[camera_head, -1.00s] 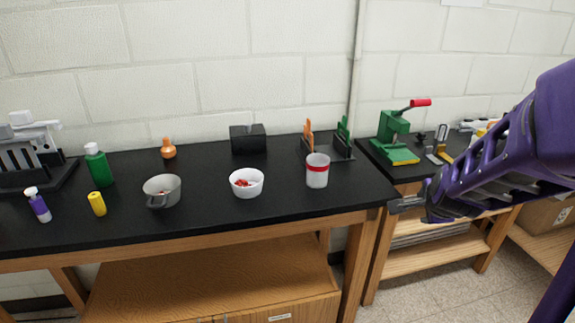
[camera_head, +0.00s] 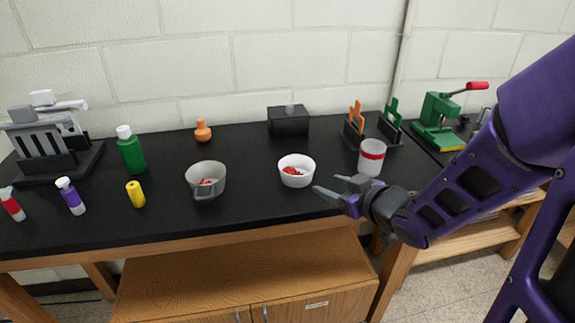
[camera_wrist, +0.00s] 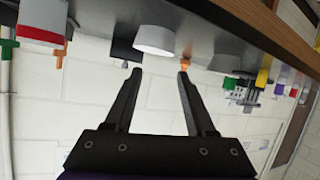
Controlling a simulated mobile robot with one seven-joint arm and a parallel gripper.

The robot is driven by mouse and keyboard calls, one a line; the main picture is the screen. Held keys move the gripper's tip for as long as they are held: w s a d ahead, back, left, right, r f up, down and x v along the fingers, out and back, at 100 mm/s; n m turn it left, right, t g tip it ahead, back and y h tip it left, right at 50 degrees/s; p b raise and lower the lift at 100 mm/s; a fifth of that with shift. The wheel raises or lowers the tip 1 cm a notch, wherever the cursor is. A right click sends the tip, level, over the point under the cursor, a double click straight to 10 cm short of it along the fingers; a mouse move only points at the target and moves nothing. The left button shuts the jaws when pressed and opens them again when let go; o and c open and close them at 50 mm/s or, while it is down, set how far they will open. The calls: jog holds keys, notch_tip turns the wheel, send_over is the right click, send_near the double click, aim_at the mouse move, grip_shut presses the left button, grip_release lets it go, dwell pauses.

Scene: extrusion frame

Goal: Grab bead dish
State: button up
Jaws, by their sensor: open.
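The bead dish (camera_head: 296,181) is a small white round bowl with red pieces inside, on the black bench top near its front edge. In the wrist view, which is upside down, the dish (camera_wrist: 154,42) shows ahead of the fingertips, slightly left of their midline. My gripper (camera_head: 323,184) is open and empty, just right of the dish and toward the front, with its fingers pointing left. In the wrist view its fingers (camera_wrist: 160,72) are spread apart. I see no clear contact with the dish.
A grey handled cup (camera_head: 206,183) with red pieces stands left of the dish. A white cup with a red band (camera_head: 371,158) stands right, close behind my gripper. A black box (camera_head: 289,124) is behind. Several bottles and an orange flask (camera_head: 203,131) stand left.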

jog(key=a+n, duration=0.1)
jog(key=a, duration=0.1)
send_near(286, 182)
jog(key=w, duration=0.1)
jog(key=w+a, duration=0.1)
jog(key=w+r, duration=0.1)
jog(key=shift+w+a+y+b, duration=0.25)
jog(key=shift+a+y+b, duration=0.05)
jog(key=shift+a+y, duration=0.1)
jog(key=b+x, duration=0.1)
jog(key=x, duration=0.5)
jog(key=shift+w+f, duration=0.15)
jog(key=shift+w, duration=0.15)
grip_shut()
